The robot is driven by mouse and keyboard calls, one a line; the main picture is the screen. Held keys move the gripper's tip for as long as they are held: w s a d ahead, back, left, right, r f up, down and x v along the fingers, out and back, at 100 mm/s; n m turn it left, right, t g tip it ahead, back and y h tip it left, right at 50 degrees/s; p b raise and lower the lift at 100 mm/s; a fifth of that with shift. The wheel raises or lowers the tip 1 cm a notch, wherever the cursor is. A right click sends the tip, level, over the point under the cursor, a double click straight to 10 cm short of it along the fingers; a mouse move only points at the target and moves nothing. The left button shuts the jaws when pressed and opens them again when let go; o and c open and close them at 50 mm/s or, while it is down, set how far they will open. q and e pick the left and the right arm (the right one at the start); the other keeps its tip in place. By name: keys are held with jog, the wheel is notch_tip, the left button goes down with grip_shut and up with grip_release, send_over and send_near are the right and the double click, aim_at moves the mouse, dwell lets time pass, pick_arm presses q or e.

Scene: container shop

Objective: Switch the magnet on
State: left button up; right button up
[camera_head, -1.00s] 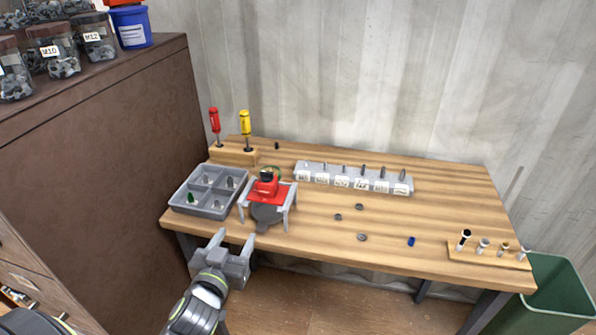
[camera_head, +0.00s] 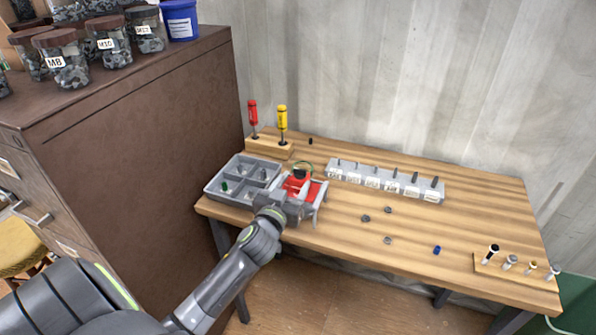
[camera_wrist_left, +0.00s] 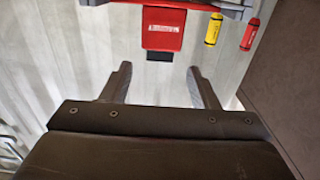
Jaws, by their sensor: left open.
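The magnet is a red block (camera_head: 303,187) with a dark top, on a grey stand on the left part of the workbench. In the left wrist view the red block (camera_wrist_left: 163,28) shows a white label and a black piece at its lower edge. My left gripper (camera_head: 296,200) is at the near side of the stand and partly hides it in the head view. In the left wrist view my left gripper (camera_wrist_left: 159,70) is open and empty, with the red block beyond the gap between its fingers. I cannot tell any contact. My right gripper is out of view.
A grey divided tray (camera_head: 222,190) stands left of the magnet. A red screwdriver (camera_head: 253,115) and a yellow screwdriver (camera_head: 282,118) stand in a wooden block behind. A labelled bit rack (camera_head: 385,181) is to the right. The brown cabinet (camera_head: 150,130) borders the left.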

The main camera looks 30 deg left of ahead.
aim_at(300, 173)
pick_arm(q)
jog(key=shift+p+x, duration=0.35)
jog(key=shift+x, duration=2.1)
jog(key=c, duration=1)
